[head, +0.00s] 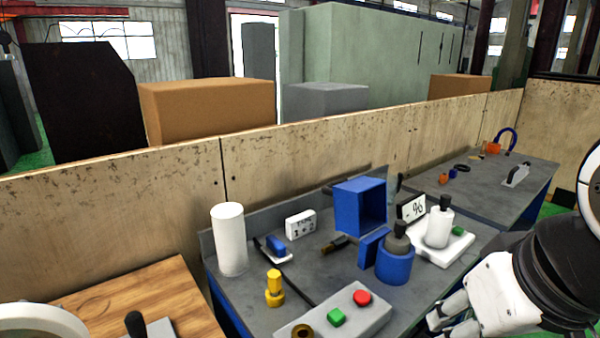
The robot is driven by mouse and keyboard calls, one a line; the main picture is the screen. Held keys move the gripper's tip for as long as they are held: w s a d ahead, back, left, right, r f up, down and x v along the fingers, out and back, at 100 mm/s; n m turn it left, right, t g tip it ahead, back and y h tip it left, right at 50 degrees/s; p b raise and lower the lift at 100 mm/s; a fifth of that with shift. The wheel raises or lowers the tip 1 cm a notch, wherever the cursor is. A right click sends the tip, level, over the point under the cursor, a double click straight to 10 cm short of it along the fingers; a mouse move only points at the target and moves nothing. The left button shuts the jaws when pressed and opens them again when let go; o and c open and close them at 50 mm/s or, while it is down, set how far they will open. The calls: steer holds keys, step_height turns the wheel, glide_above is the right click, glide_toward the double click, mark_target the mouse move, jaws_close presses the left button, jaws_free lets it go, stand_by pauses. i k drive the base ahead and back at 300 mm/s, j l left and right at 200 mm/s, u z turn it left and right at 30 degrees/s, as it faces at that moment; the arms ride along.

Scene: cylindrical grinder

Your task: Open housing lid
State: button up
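A blue box-shaped housing (360,205) stands at the back of the grey workbench. Its side facing right looks open and dark inside. A flat blue panel (373,247) stands just below and in front of it; I cannot tell whether this is the lid or whether it is joined to the housing. My gripper (438,326) is at the bottom right, in front of the bench and apart from the housing. Its fingers look spread with nothing between them. The lower finger is partly cut off by the picture edge.
A blue round holder (394,266) with a grey part stands beside the panel. A white bottle (439,226) stands to its right. A button box (335,318), a yellow piece (274,287) and a white cylinder (229,240) are on the bench. A wooden wall (300,160) runs behind.

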mark_target(360, 202)
steer(key=i+l+u, duration=0.1)
steer(key=l, duration=0.3)
steer(key=i+l+u, duration=0.15)
steer(key=i+l, duration=0.15)
steer(key=i+l+u, duration=0.1)
steer(key=l, duration=0.4)
steer(key=i+l+u, duration=0.1)
steer(key=l, duration=0.35)
steer(key=i+l+u, duration=0.1)
steer(key=i+l, duration=0.15)
steer(key=l, duration=0.2)
steer(key=i+l+u, duration=0.15)
steer(key=l, duration=0.3)
steer(key=l+u, duration=0.1)
steer(key=l, duration=0.35)
steer(key=j, duration=0.35)
